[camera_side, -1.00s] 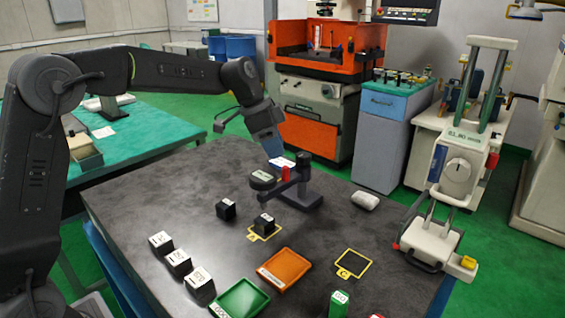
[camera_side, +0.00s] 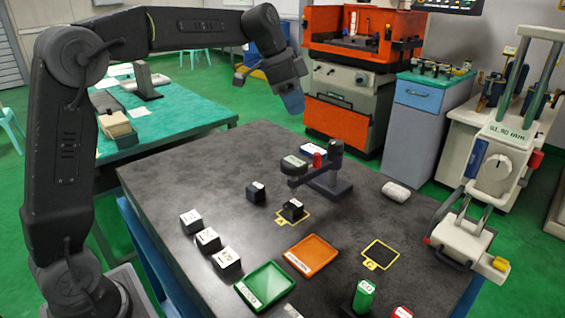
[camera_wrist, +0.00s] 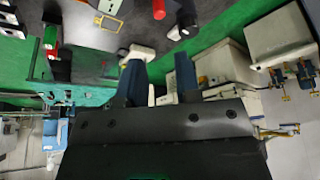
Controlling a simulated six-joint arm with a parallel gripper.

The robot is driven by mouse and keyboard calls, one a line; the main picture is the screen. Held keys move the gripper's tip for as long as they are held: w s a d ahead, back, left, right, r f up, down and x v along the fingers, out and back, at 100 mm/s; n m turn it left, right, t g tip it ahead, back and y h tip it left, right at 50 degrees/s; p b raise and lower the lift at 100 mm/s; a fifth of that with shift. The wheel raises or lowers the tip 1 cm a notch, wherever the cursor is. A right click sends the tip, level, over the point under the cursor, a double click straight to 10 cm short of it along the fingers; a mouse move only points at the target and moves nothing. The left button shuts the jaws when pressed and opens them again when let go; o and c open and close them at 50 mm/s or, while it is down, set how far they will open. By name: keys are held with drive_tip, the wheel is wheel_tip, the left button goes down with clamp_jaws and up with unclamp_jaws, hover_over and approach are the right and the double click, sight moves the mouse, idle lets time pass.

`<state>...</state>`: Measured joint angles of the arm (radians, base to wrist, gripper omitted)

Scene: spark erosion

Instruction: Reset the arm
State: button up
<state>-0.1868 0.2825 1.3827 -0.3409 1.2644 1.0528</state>
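My gripper (camera_side: 292,103) hangs in the air behind the dark table (camera_side: 180,168), above the level of its top and clear of everything on it. In the wrist view its two blue fingers (camera_wrist: 160,68) stand apart with nothing between them. A dark block (camera_side: 292,209) sits on the yellow-framed square at the table's middle. Another dark block (camera_side: 256,192) stands left of it. The dark gauge stand (camera_side: 328,180) with a red part stands just behind these blocks.
Several labelled dark blocks (camera_side: 208,240) line the table's left side. Green (camera_side: 264,286) and orange (camera_side: 311,256) trays lie at the front. An empty yellow-framed square (camera_side: 380,255) is at right. A white rounded object (camera_side: 396,191) and a tall column device (camera_side: 484,185) stand at the right edge.

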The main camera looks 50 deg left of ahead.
drive_tip(key=s+d+n+t+y, duration=0.1)
drive_tip(key=s+d+n, duration=0.15)
drive_tip(key=s, duration=0.55)
drive_tip(key=s+d+n+y, duration=0.1)
drive_tip(key=s+n, duration=0.2)
drive_tip(key=s, duration=0.6)
drive_tip(key=s+f+n+t+y, duration=0.1)
drive_tip(key=s+f+n, duration=0.2)
drive_tip(key=s+f, duration=0.5)
drive_tip(key=s, duration=0.3)
drive_tip(key=shift+s+d+f+n, duration=0.15)
drive_tip(key=shift+s+d+n, duration=0.05)
drive_tip(key=shift+n, duration=0.15)
